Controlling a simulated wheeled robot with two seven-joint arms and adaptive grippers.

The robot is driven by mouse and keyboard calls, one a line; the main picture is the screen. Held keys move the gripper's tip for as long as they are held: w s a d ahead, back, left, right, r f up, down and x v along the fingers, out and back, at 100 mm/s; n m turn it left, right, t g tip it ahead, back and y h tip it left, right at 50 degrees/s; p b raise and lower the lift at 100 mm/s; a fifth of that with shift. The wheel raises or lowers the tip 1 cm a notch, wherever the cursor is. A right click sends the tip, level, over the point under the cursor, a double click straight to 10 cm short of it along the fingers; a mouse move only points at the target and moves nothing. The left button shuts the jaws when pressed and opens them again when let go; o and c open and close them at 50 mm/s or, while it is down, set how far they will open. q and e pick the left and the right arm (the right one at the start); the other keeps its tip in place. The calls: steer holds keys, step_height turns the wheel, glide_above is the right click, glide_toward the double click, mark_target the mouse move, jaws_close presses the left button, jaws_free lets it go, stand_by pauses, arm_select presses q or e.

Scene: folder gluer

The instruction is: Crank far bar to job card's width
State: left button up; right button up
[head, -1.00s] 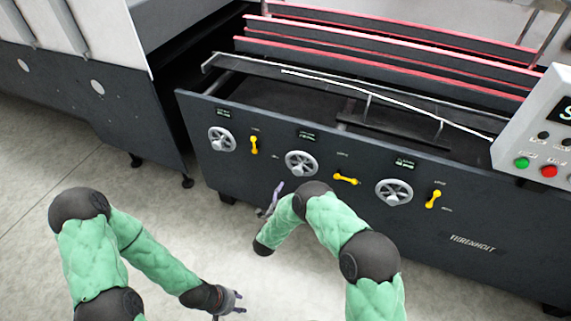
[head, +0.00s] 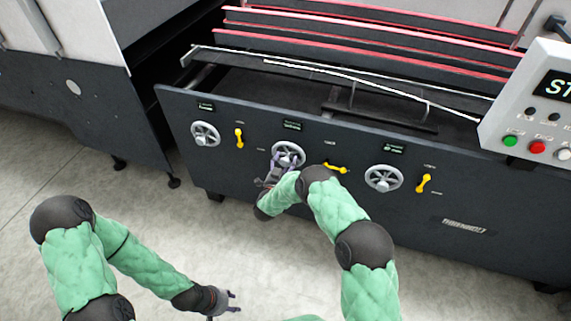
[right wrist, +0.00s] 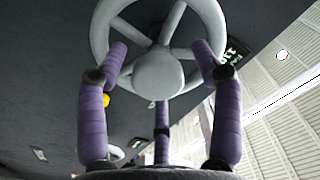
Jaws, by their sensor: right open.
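Three grey handwheels sit on the machine's dark front panel: a left wheel (head: 205,133), a middle wheel (head: 289,153) and a right wheel (head: 384,178). Each has a small display above it and a yellow lever beside it. My right gripper (head: 277,167) is at the middle wheel. In the right wrist view its purple fingers (right wrist: 160,65) are open, in front of the wheel's hub and spokes (right wrist: 158,72); I cannot tell whether they touch. The middle yellow lever (head: 336,168) lies nearly level; the left (head: 239,138) and right (head: 423,183) levers stand nearly upright. My left gripper (head: 231,301) hangs low over the floor, apparently open and empty.
Red-edged bars (head: 370,42) and a thin pale rail (head: 350,76) run across the machine top. A control box (head: 535,110) with green and red buttons stands at the right. Another grey machine (head: 70,90) is at the left. The floor in front is clear. No job card is visible.

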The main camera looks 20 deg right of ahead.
jaws_close()
steer(key=shift+w+d+r, duration=0.1)
steer(key=shift+r, duration=0.05)
stand_by(0.8)
